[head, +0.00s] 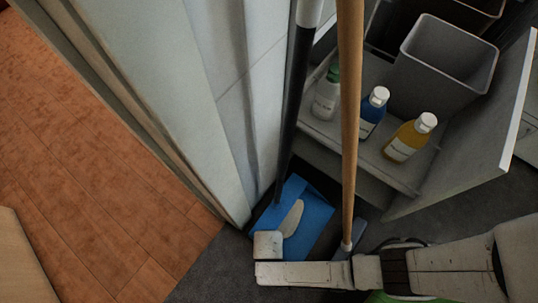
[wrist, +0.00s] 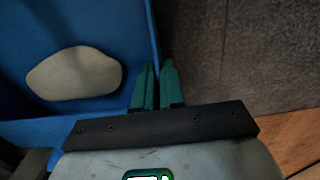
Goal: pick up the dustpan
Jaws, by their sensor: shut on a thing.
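The blue dustpan (head: 314,212) is at the lower middle of the head view, low down beside the white wall corner. My arm reaches it from the right, and the hand covers its near left part. In the wrist view the dustpan (wrist: 112,22) fills the upper left, with a pale oval patch on it. My gripper (wrist: 158,82) has its green fingers close together at the dustpan's right edge, shut on that edge. The fingertips are hidden in the head view. I cannot tell whether the dustpan is clear of the floor.
A wooden pole (head: 350,110) and a dark pole (head: 296,95) stand close by. An open cabinet holds several bottles, one yellow (head: 409,138), and a grey bin (head: 440,65). Its door (head: 480,130) stands open at right. The orange floor (head: 90,190) at left is mostly clear.

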